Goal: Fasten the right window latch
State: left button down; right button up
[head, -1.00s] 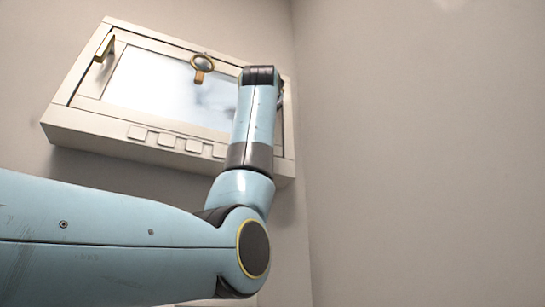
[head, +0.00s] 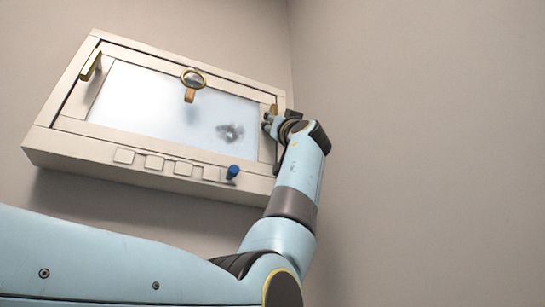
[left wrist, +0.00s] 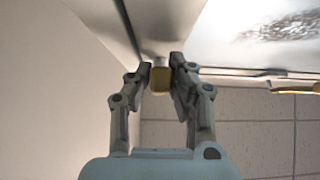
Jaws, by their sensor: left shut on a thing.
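The window (head: 150,95) is a pale framed pane high on the wall. Its right latch (head: 274,109) is a small gold piece on the right side of the frame, mostly hidden by my left gripper (head: 268,122). In the left wrist view, my left gripper (left wrist: 161,72) has its two fingers on either side of the gold latch (left wrist: 160,84) and is shut on it. The left latch (head: 90,66) is a gold bar at the upper left of the frame. My right gripper is not in view.
A gold ring handle (head: 191,82) is at the pane's top middle. A blue knob (head: 232,172) and several pale square tiles (head: 154,163) line the lower ledge. A dark smudge (head: 229,132) marks the pane. A bare wall (head: 430,150) is at the right.

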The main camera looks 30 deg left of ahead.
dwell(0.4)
pick_arm(q)
jog(key=c, duration=1.2)
grip_release()
jog(key=shift+w, duration=0.1)
jog(key=shift+c, duration=0.2)
jog(key=shift+d, duration=0.1)
jog(key=v, duration=0.7)
jog(key=shift+f, duration=0.25)
jog(key=shift+d, duration=0.15)
